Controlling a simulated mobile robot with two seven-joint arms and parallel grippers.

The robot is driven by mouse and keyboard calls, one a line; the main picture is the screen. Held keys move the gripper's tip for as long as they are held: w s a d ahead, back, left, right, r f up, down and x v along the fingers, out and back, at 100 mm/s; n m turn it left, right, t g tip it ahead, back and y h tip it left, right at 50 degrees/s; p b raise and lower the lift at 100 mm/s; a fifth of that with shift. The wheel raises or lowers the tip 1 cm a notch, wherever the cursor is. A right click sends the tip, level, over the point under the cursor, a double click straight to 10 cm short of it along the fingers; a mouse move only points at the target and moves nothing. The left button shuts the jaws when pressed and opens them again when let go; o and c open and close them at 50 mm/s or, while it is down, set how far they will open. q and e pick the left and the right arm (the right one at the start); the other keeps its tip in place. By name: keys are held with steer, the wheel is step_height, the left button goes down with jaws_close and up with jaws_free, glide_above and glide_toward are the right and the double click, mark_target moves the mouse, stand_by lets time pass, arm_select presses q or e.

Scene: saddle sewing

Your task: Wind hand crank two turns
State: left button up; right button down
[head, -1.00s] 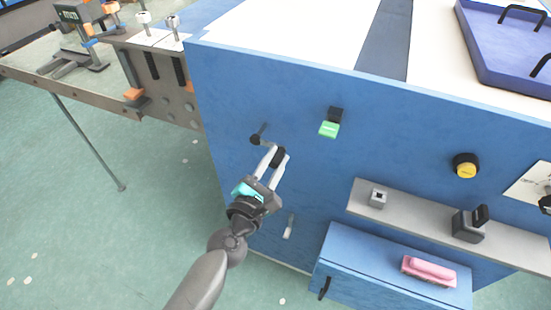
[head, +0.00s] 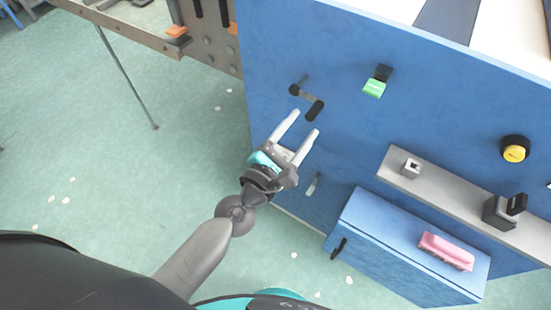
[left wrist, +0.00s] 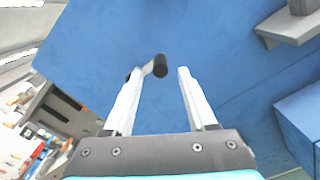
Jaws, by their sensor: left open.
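The hand crank (head: 306,95) sticks out of the blue cabinet side, with a grey arm and a black handle (head: 315,110) at its lower right end. My left gripper (head: 304,124) is open and empty, just below and left of the handle in the head view. In the left wrist view the black handle (left wrist: 160,66) shows beyond the fingertips of my left gripper (left wrist: 160,72), between their lines and nearer the left finger. The fingers appear apart from the handle. My right gripper is not in view.
The blue cabinet panel (head: 345,140) carries a green switch (head: 374,88) and a yellow knob (head: 514,152). A grey shelf (head: 450,196) and a blue box (head: 400,240) with a pink block (head: 446,251) jut out at the right. Green floor lies open at left.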

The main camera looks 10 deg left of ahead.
arm_select(q)
steer(key=b+v, duration=0.2)
steer(key=v, duration=0.8)
steer(key=shift+b, duration=0.4)
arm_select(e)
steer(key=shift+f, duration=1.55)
